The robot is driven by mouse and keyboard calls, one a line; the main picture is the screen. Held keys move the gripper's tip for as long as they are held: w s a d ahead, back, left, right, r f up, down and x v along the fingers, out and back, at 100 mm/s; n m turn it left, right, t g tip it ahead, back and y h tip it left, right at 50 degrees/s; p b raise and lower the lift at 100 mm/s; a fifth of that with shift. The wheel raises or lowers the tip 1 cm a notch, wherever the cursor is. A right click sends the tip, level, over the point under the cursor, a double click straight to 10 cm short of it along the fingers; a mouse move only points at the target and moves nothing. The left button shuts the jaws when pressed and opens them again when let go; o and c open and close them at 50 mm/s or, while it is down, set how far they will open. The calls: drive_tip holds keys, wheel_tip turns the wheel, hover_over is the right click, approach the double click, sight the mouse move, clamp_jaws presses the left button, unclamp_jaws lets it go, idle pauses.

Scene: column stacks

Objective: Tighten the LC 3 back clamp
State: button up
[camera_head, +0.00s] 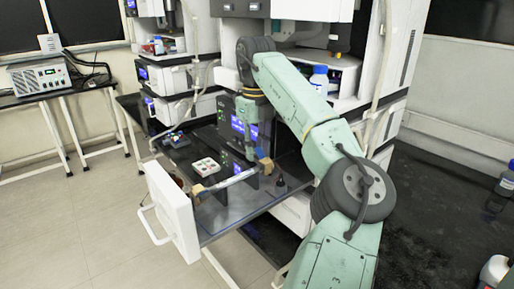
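A silver column lies slanted above a pull-out shelf (235,210), with a tan clamp (265,166) at its back right end and another tan clamp (198,192) at its front left end. I cannot read any LC 3 label, so I cannot tell for sure which one is the LC 3 back clamp. My arm reaches over from the right, and its end points down. My gripper (251,150) is just above or at the back right clamp. Its fingers are too small to show whether they touch it or whether they are open.
A white front panel (172,215) with a handle closes the shelf's left end. Instrument stacks (180,78) rise behind. A dark bench (445,205) lies at right; floor is clear at left.

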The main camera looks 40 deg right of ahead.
drive_tip(key=shift+o, duration=0.9)
drive_tip(key=shift+r, duration=0.1)
drive_tip(key=shift+r, duration=3.7)
